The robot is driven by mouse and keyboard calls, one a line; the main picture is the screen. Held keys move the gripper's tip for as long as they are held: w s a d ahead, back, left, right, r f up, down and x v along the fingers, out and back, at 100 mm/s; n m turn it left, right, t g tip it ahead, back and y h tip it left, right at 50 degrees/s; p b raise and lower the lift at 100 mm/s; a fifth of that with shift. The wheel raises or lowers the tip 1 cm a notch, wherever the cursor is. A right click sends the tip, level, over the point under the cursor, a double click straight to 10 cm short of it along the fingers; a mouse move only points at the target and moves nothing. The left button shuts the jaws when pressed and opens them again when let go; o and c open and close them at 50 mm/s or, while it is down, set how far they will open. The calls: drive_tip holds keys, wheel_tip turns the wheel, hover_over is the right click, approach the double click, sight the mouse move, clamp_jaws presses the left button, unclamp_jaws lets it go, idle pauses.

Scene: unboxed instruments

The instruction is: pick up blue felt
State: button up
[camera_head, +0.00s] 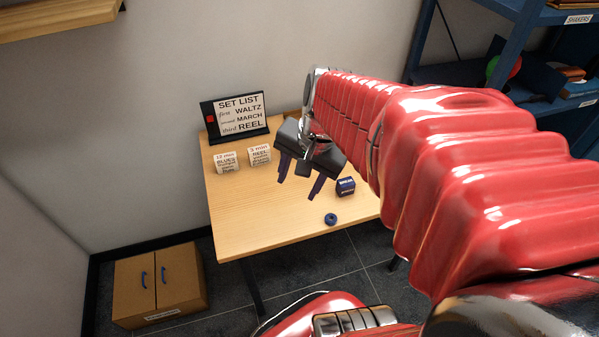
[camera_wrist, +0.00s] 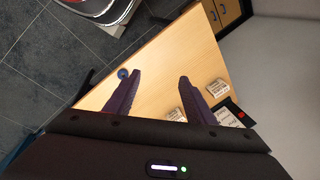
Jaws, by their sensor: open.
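A small dark blue ring (camera_head: 331,219), which looks like the blue felt, lies flat near the front edge of the wooden table (camera_head: 250,223). In the wrist view the ring (camera_wrist: 122,73) is just left of the left fingertip, near the table edge. My gripper (camera_head: 298,185) is above the table, its two purple fingers apart and pointing down. In the wrist view nothing is between the fingers (camera_wrist: 160,76). The ring is apart from the gripper, to its right and nearer the front edge in the head view.
A dark blue box (camera_head: 345,187) stands behind the ring. Two white lettered blocks (camera_head: 227,162) (camera_head: 260,155) stand at the left. A set list board (camera_head: 238,115) is at the back. A cabinet (camera_head: 158,285) is on the floor. The table's front left is clear.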

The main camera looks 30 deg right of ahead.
drive_tip(key=s+d+f+m+y, duration=0.1)
drive_tip(key=s+d+f+m, duration=0.1)
drive_tip(key=d+f+m, duration=0.3)
drive_tip(key=s+d+f+m+y, duration=0.1)
drive_tip(key=d+f+m, duration=0.4)
drive_tip(key=d+m, duration=0.4)
drive_tip(key=shift+s+d+y, duration=0.3)
drive_tip(key=shift+s+d, duration=0.1)
drive_tip(key=shift+d, duration=0.75)
hover_over(335, 218)
drive_tip(key=s+d, duration=0.1)
drive_tip(key=d, duration=0.1)
drive_tip(key=shift+s+a+f, duration=0.1)
drive_tip(key=shift+a+f, duration=0.05)
drive_tip(key=shift+f, duration=1.85)
drive_tip(key=shift+s+a+f, duration=0.1)
drive_tip(key=shift+f, duration=1.85)
drive_tip(key=shift+x, duration=2.65)
drive_tip(key=shift+c, duration=0.4)
